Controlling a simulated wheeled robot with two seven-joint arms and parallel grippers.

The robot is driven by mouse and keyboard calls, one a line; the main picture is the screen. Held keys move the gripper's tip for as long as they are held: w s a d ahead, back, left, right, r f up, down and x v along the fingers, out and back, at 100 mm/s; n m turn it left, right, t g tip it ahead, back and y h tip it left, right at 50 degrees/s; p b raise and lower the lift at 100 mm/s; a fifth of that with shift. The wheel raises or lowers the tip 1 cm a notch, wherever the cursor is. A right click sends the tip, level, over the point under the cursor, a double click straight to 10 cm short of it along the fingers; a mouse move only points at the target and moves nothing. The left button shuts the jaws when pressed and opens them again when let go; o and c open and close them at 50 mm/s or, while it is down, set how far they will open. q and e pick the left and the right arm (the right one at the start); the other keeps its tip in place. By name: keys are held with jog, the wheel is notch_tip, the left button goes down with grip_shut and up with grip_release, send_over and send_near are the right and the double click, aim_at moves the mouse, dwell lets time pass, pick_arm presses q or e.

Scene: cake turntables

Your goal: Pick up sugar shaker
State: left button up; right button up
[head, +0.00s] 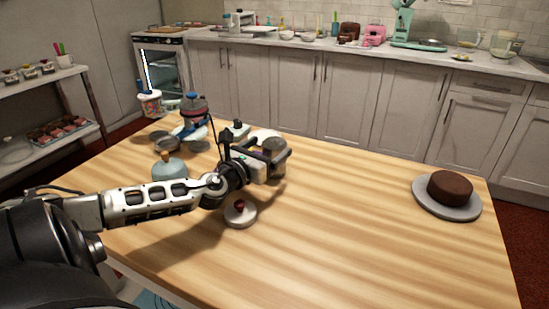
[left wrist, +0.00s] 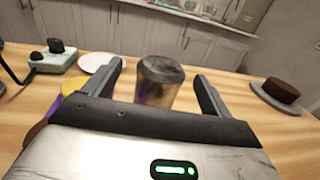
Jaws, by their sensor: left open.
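The sugar shaker, a see-through jar with a dark grey lid, stands upright on the wooden table (head: 360,230) in the head view (head: 273,150). My left gripper (head: 284,163) is open at the shaker, and its arm and fingers partly cover it. In the left wrist view, the shaker (left wrist: 160,85) shows between and a little beyond the open fingers, nearer the left finger. I cannot tell whether a finger touches it. My right gripper is not in view.
A chocolate cake (head: 450,187) on a grey plate (head: 447,210) stands at the right. A blue-grey rounded vessel (head: 170,168) stands behind my forearm. The table's middle is clear.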

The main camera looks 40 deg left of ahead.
aim_at(279, 140)
pick_arm(q)
jog(key=shift+w+a+f, duration=0.1)
jog(key=shift+w+a, duration=0.05)
jog(key=shift+w, duration=1.2)
jog(key=shift+w+a, duration=0.1)
jog(key=shift+w, duration=1.2)
jog(key=c, duration=1.2)
